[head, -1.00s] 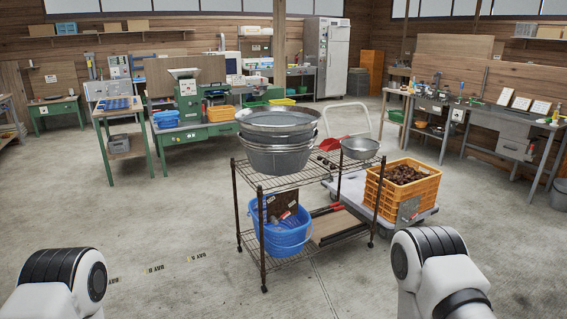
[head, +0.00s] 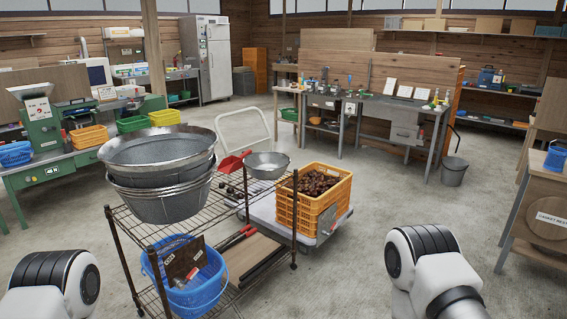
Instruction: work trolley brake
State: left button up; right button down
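A wire-shelf trolley (head: 117,228) on small casters stands close in front, left of centre. I cannot make out a brake on either trolley. Only my white arm links show at the lower left and lower right; both grippers are out of view.
A green machine bench (head: 50,172) is at the left. A grey workbench (head: 400,115) and a bucket (head: 453,171) stand at the back right. A wooden stand (head: 540,210) is at the right edge. The concrete floor between the platform trolley and that stand is clear.

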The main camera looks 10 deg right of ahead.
aim_at(334, 226)
jog(key=i+l+z, duration=0.25)
jog(key=i+z, duration=1.15)
jog(key=i+u, duration=0.25)
jog(key=i, duration=0.2)
jog(key=i+u, duration=0.25)
jog(key=i, duration=0.25)
jog(key=i+l+u, duration=0.25)
jog(key=i, duration=0.2)
jog(key=i+l+u, duration=0.25)
jog(key=i, duration=0.2)
jog(key=i+l+u, duration=0.25)
jog(key=i, duration=0.2)
jog(key=i+l+u, duration=0.25)
jog(key=i+u, duration=0.15)
jog(key=i, duration=0.1)
